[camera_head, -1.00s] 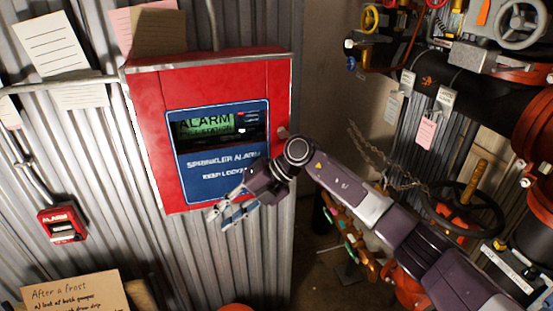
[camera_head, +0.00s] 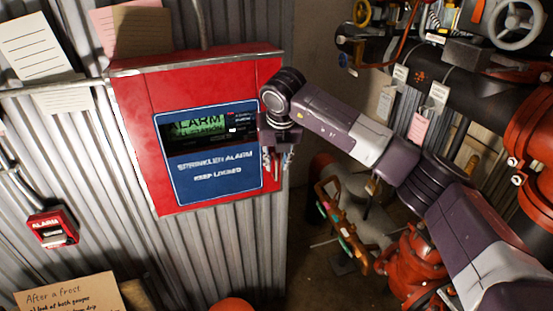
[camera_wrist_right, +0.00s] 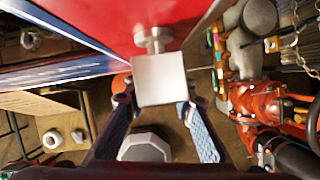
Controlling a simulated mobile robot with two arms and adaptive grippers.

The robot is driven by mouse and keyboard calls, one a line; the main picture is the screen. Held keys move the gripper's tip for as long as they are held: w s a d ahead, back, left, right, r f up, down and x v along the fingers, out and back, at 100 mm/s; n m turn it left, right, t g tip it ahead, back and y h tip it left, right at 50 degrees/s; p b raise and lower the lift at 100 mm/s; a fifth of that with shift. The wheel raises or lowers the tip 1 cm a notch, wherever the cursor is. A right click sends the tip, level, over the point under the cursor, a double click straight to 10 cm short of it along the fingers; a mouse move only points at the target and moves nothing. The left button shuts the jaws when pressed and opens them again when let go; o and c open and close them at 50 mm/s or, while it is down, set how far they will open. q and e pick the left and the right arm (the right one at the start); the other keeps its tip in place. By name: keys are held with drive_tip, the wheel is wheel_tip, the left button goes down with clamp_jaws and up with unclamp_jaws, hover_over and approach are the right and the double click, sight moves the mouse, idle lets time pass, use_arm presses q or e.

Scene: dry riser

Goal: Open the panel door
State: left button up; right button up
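The red panel door (camera_head: 140,110) is shut on the corrugated wall, with a blue "Sprinkler alarm, keep locked" label (camera_head: 212,176) and a display window. My right gripper (camera_head: 277,163) is at the door's right edge, pointing down, fingers apart. In the right wrist view, a pale square-faced knob (camera_wrist_right: 160,80) stands out from the red door face (camera_wrist_right: 110,18). It shows between the two open fingers (camera_wrist_right: 158,112); whether either finger touches it I cannot tell. In the head view the knob is hidden behind my gripper. My left gripper is out of view.
A small red alarm box (camera_head: 53,228) is at the lower left. Paper notes (camera_head: 35,45) hang above it. Red and black pipes with valves (camera_head: 415,262) crowd the right side. A cardboard sign (camera_head: 72,295) stands at the bottom left.

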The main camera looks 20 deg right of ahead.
drive_tip(key=shift+w+f, duration=0.15)
drive_tip(key=shift+f, duration=0.3)
drive_tip(key=shift+c, duration=0.4)
clamp_jaws()
